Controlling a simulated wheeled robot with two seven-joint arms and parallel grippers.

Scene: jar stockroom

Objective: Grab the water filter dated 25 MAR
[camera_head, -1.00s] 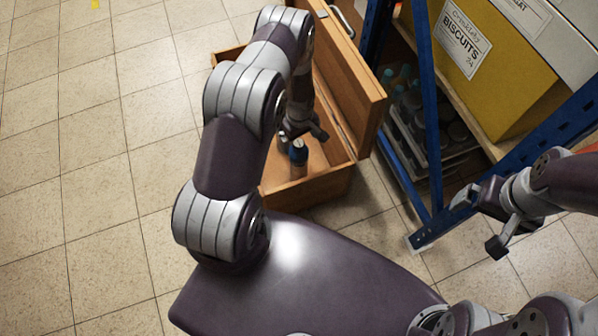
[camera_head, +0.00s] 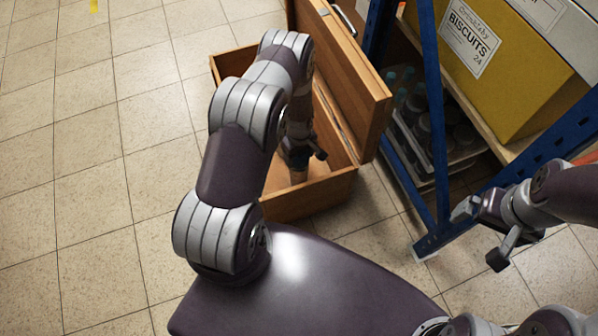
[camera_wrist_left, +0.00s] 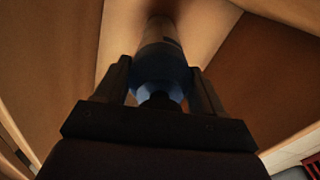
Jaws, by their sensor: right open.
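A blue-topped cylinder with a pale lower part (camera_wrist_left: 160,68) stands in the open wooden box. In the left wrist view it lies between the two fingers of my left gripper (camera_wrist_left: 162,82). The fingers come close to its sides; whether they press on it I cannot tell. In the head view my left gripper (camera_head: 303,157) is down inside the box, and it hides most of the cylinder. No date can be read on it. My right gripper (camera_head: 487,238) is open and empty at the right, beside the blue rack post.
The wooden box (camera_head: 312,203) has its lid (camera_head: 352,75) raised on the right side. A blue-framed rack (camera_head: 437,130) stands close on the right, with a yellow biscuits box (camera_head: 500,95) and several dark jars low down.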

